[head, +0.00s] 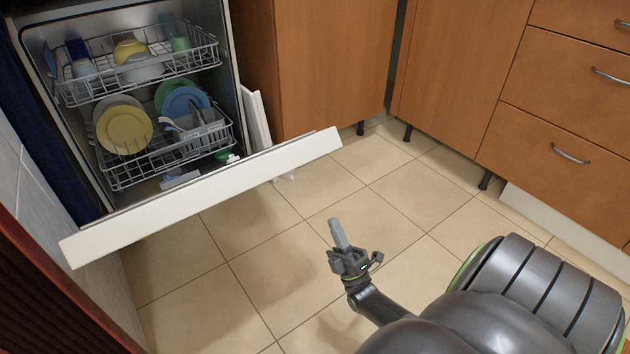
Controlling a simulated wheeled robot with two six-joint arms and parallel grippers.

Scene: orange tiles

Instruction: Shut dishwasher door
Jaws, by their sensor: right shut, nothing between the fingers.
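The dishwasher (226,45) stands at the upper left with its front open. Its white door (200,199) is folded down and seen nearly edge-on, reaching out over the floor. Inside are an upper rack (140,66) with bowls and cups and a lower rack (170,150) with plates and cutlery. My right gripper (338,232) is shut and empty, over the tiles to the right of and in front of the door, apart from it. My left gripper is not in view.
Wooden cabinets (335,60) stand right of the dishwasher, and drawers with metal handles (571,155) are at the far right. A white panel (256,120) leans beside the dishwasher. A tiled wall (60,200) borders the left.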

